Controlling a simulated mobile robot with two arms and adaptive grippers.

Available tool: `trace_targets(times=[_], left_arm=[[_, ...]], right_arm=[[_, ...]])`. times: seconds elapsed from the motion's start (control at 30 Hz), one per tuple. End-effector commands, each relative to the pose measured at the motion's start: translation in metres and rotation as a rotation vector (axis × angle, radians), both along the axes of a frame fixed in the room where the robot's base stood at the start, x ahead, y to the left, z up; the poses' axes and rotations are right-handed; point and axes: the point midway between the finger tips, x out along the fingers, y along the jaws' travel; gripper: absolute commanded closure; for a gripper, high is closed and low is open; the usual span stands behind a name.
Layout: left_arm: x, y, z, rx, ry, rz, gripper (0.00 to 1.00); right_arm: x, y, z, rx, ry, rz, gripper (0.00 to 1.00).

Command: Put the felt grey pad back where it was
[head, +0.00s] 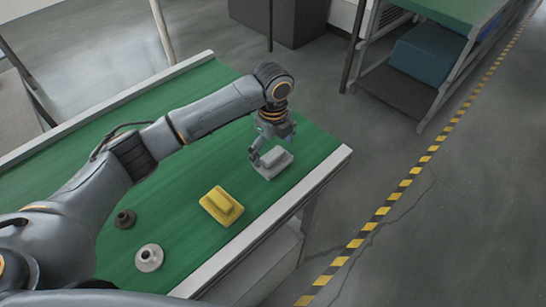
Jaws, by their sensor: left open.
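The grey pad (278,164) is a light grey block with a raised top part. It rests on the green table top (180,265) near the right front corner. My left gripper (267,152) is right above and at the left side of the pad, pointing down with its fingers open. One finger is close to the pad's left side; I cannot tell whether it touches. The other finger is partly hidden by the gripper body. My right gripper does not show in the head view.
A yellow pad (221,206) lies left of the grey pad. A dark flanged part (125,218) and a pale flanged part (149,257) stand farther left. A pale rail (265,222) edges the table. A shelf with a blue box (427,58) stands beyond, across open floor.

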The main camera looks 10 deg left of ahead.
Motion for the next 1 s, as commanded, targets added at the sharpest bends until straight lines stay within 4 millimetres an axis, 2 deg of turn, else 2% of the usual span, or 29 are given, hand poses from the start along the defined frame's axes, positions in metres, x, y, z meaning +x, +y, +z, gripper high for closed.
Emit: trace_targets(times=[0.03,0.2,0.4,0.6,1.0], left_arm=[[0.002,-0.001,0.009,-0.003,-0.006,-0.002,0.0],[0.001,-0.001,0.047,-0.001,-0.005,-0.001,0.0],[0.001,-0.001,0.078,-0.002,-0.002,0.0,0.0],[0.001,-0.001,0.09,-0.001,0.0,0.0,0.0],[0.0,-0.001,0.09,-0.001,0.0,0.0,0.0]], right_arm=[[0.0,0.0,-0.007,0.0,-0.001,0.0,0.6],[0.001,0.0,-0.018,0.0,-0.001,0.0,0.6],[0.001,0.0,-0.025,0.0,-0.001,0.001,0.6],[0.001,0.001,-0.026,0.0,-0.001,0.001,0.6],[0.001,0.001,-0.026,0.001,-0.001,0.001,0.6]])
